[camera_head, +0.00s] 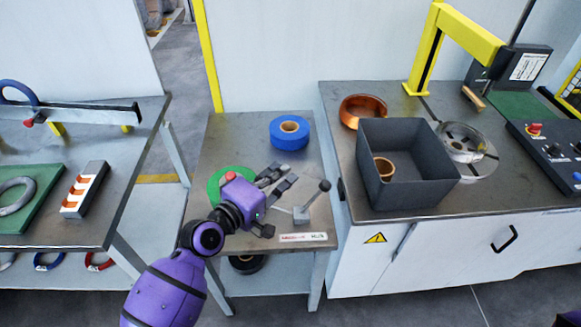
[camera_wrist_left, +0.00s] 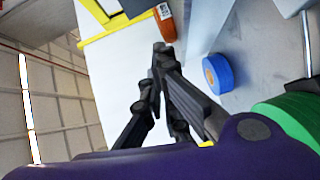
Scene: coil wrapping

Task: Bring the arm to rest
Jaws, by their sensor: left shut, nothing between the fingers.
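My left arm, purple and black, comes in from the bottom left of the head view. My left gripper (camera_head: 284,180) is shut and empty above the small middle table (camera_head: 235,135). A green roll (camera_head: 216,188) is partly hidden behind the gripper's body, and a blue tape roll (camera_head: 289,132) lies farther back, apart from the fingers. A lever with a black knob (camera_head: 324,186) stands just right of the fingers. In the left wrist view the dark fingers (camera_wrist_left: 163,58) come together at their tips with nothing between them. My right gripper is out of view.
A grey bin (camera_head: 405,180) with a copper coil inside stands on the right-hand bench, beside another copper coil (camera_head: 362,110) and a yellow-armed machine (camera_head: 455,35). The left table (camera_head: 110,150) holds a green board (camera_head: 25,205). The floor gap between left and middle tables is free.

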